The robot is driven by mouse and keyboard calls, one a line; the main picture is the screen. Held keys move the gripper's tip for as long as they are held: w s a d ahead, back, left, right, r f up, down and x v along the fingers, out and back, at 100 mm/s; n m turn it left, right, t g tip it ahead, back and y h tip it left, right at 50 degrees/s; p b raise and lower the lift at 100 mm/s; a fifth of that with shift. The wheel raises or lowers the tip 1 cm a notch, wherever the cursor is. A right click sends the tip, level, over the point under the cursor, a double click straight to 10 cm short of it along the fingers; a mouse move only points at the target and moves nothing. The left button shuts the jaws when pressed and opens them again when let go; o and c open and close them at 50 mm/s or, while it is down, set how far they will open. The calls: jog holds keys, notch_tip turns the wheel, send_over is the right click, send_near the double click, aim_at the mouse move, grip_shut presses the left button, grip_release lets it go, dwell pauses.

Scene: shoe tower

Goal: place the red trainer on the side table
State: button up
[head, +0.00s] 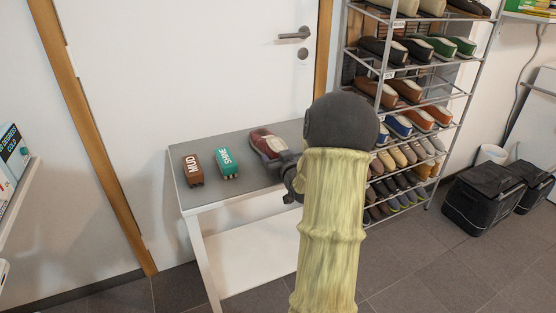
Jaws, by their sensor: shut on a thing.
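The red trainer (265,142), dark red with a pale opening, is at the right part of the side table (218,195), which has a grey top and white legs. My gripper (281,162) is at the trainer's near end and shut on it. My arm hides part of the gripper and the table's right end. I cannot tell whether the trainer's sole touches the tabletop.
A brown brush marked MUD (193,170) and a green brush marked SHINE (227,163) stand on the table's left part. Black boxes (483,197) sit on the floor at right. A white door (190,70) is behind.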

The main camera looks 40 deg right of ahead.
jog(key=o, duration=1.2)
jog(key=shift+c, duration=0.2)
jog(key=p+v, duration=0.2)
jog(key=v, duration=1)
jog(key=shift+a, duration=0.1)
